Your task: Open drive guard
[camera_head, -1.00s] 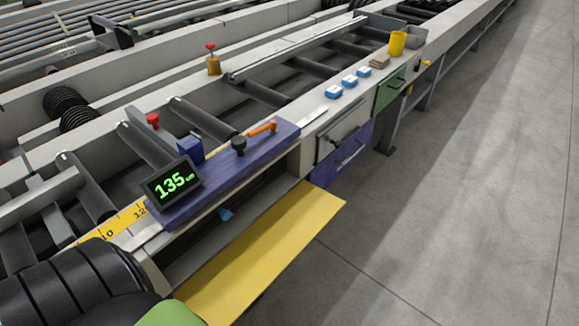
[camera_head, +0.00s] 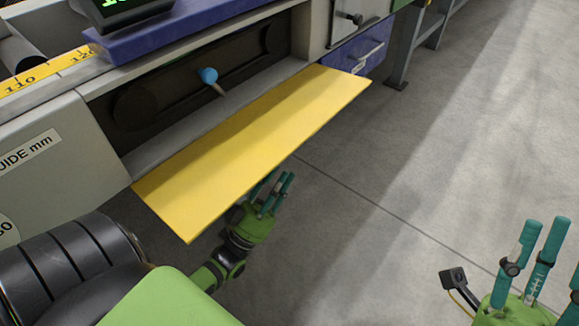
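The drive guard (camera_head: 250,145) is a yellow panel along the machine's front. It is swung down and out, lying roughly level, and the recess behind it is exposed. Inside the recess (camera_head: 150,105) I see a dark belt drive and a small blue knob (camera_head: 208,75) on a short stem. My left gripper (camera_head: 275,183), green with teal fingers, is just outside and below the guard's front edge. Its fingers look spread and hold nothing visible; the guard may hide a fingertip. My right gripper (camera_head: 548,240) is open and empty at the lower right, well away from the guard.
A purple-blue plate (camera_head: 190,22) with a partly cropped display (camera_head: 125,8) sits above the recess. A blue drawer (camera_head: 358,52) is beyond the guard's far end. A yellow scale (camera_head: 50,75) runs at left. The grey floor at right is clear.

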